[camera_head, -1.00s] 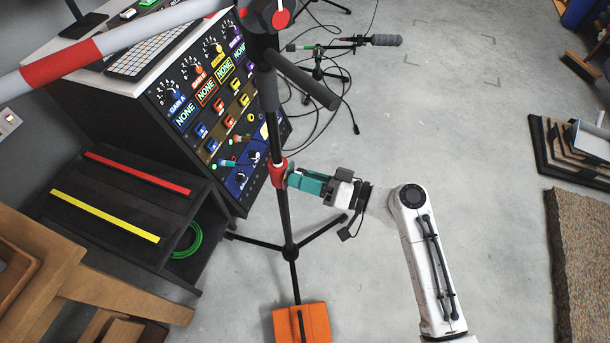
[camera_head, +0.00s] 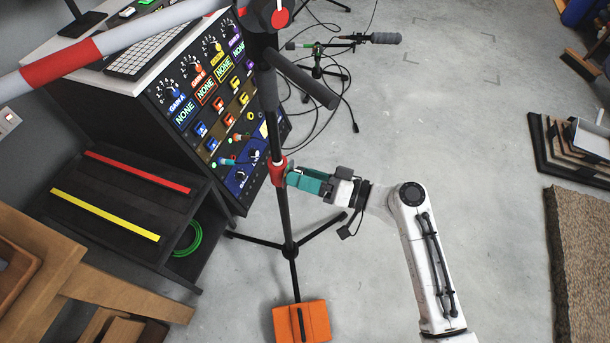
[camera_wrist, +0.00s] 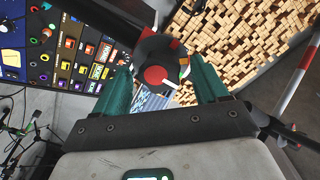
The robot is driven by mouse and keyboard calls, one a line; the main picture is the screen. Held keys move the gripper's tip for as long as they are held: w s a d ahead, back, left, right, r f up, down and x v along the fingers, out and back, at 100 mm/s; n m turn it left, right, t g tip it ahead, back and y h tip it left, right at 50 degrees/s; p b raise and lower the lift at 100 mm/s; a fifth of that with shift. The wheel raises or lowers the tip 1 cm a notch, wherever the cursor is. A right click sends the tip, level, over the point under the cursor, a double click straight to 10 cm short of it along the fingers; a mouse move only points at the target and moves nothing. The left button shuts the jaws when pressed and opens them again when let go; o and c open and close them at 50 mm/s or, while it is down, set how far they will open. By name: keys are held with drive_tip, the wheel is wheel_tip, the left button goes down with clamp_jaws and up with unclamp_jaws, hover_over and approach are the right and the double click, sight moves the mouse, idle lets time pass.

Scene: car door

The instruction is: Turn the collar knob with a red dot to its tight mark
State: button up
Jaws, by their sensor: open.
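A dark round collar knob (camera_wrist: 145,54) with a red dot on its face shows in the wrist view between my gripper's two teal fingers. A pale pointer line runs from the dot toward the lower right. Small green and orange marks (camera_wrist: 184,67) sit at the knob's right. In the head view the red collar (camera_head: 278,171) is on the upright black stand pole (camera_head: 284,215). My gripper (camera_head: 291,178) reaches it from the right and hides the knob there. The gripper is open around the knob; I cannot tell whether either finger touches it.
A black boom clamp with its own red-dotted knob (camera_head: 281,18) is higher on the stand. A striped red-and-white bar (camera_head: 110,42) crosses the upper left. A control panel (camera_head: 205,100) stands close behind the pole. An orange weight (camera_head: 302,322) lies at the stand's foot.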

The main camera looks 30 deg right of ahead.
drive_tip(key=v, duration=1)
drive_tip(key=shift+s+d, duration=0.25)
drive_tip(key=shift+s, duration=0.05)
drive_tip(key=s+a+f+n+g+h, duration=0.1)
drive_tip(key=s+a+f+g+h, duration=0.15)
drive_tip(key=s+f+g, duration=0.25)
drive_tip(key=s+a+f+n+g+h, duration=0.1)
drive_tip(key=s+a+f+g+h, duration=0.15)
drive_tip(key=s+f+g, duration=0.3)
drive_tip(key=s+d+r+g+h, duration=0.2)
drive_tip(key=s+d+h, duration=0.3)
drive_tip(key=s+h, duration=0.1)
wheel_tip(320, 180, up, 15)
drive_tip(key=m+p, duration=0.1)
drive_tip(key=p, duration=1.4)
drive_tip(key=shift+d+h, duration=0.3)
drive_tip(key=shift+d, duration=0.05)
drive_tip(key=shift+w+g, duration=0.1)
drive_tip(key=shift+g, duration=0.15)
